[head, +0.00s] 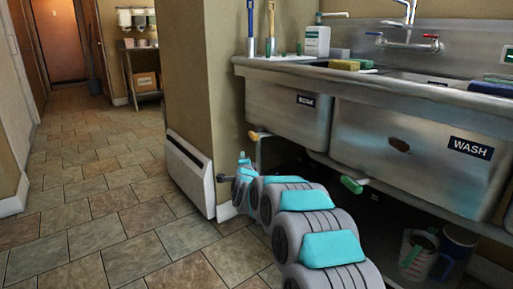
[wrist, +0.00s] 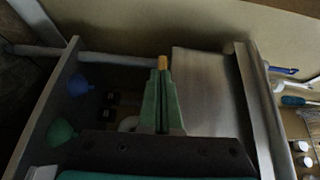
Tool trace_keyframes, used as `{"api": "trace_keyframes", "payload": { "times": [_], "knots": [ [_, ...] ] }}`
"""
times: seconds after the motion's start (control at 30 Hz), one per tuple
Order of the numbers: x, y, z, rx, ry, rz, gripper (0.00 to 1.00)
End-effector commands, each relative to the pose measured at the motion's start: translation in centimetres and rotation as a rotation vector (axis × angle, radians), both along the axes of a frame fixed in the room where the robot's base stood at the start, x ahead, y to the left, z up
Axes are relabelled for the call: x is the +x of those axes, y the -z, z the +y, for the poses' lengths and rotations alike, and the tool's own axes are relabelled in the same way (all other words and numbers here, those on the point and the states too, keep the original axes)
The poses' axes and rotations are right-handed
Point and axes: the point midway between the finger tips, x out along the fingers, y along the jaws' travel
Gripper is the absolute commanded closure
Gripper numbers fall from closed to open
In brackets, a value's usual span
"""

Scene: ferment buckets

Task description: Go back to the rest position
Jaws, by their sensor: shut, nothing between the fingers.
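My gripper (wrist: 162,74) shows in the wrist view as two green fingers lying together, with nothing between them. A small yellow-orange handle (wrist: 162,62) appears just beyond the fingertips; I cannot tell whether they touch it. In the head view my grey and teal arm reaches low in front of the sink, and its fingers cannot be made out. A yellow handle (head: 259,135) sticks out under the left basin (head: 290,108). A green handle (head: 352,184) sticks out under the basin marked WASH (head: 400,145).
A white wall heater (head: 190,175) stands close left of my arm's end. A jug (head: 416,252) and a blue container (head: 458,242) stand under the sink. Blue (wrist: 78,85) and green (wrist: 62,132) funnel-like things show in the wrist view. Tiled floor (head: 100,210) at left is clear.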

Motion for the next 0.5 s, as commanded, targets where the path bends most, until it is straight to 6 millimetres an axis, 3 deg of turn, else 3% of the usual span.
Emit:
{"api": "trace_keyframes", "payload": {
  "times": [0.17, 0.27, 0.5],
  "knots": [
    [-2.8, -1.5, -1.7, -0.137, -0.062, 0.109, 1.00],
    [-5.5, -1.9, -3.0, -0.247, -0.117, 0.188, 1.00],
    [-13.9, -2.1, -6.8, -0.512, -0.271, 0.370, 1.00]
  ]
}}
